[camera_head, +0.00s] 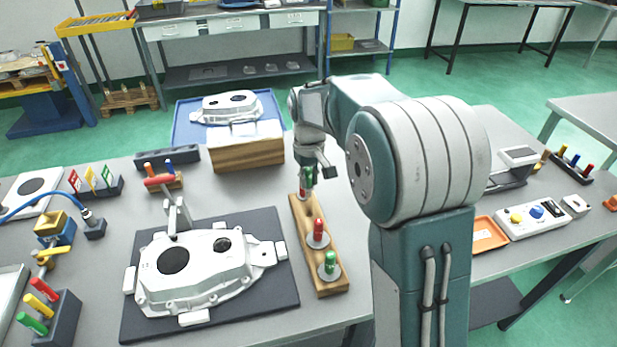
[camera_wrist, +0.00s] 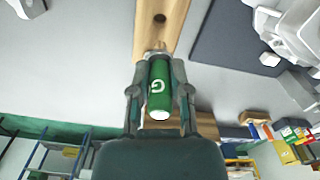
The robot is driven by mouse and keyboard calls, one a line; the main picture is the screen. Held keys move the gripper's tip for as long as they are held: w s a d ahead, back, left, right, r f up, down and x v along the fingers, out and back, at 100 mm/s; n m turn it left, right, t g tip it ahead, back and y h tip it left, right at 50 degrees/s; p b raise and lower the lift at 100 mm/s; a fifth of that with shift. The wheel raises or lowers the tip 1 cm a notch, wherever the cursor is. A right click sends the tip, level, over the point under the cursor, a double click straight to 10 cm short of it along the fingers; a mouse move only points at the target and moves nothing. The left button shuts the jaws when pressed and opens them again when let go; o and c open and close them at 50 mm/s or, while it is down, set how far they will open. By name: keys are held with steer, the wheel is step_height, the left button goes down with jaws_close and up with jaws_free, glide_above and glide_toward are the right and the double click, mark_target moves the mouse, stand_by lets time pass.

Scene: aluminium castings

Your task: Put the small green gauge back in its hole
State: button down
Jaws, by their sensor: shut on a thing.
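The small green gauge (camera_wrist: 159,85), its handle marked with a white G, is held between the fingers of my gripper (camera_wrist: 159,92). Its metal end points at the wooden gauge block (camera_wrist: 178,15), close to it; I cannot tell whether it touches or has entered a hole. An empty hole (camera_wrist: 159,18) shows in the block in the wrist view. In the head view my gripper (camera_head: 308,178) is over the far end of the wooden block (camera_head: 327,287). A red-handled gauge (camera_head: 318,228) and a larger green-handled gauge (camera_head: 330,262) stand in its near part.
A white casting (camera_head: 205,270) lies on a dark mat (camera_head: 285,285) left of the block, with a red-handled clamp (camera_head: 160,181) behind it. A wooden box (camera_head: 245,152) and a blue tray (camera_head: 180,127) are farther back. An orange tray (camera_head: 489,235) lies right of my arm.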

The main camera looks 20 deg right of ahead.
mark_target(309, 188)
steer(key=shift+f, duration=2.8)
steer(key=shift+f, duration=1.95)
steer(key=c, duration=0.5)
jaws_free()
step_height(309, 188, up, 11)
steer(key=shift+f, duration=0.15)
steer(key=shift+r, duration=0.6)
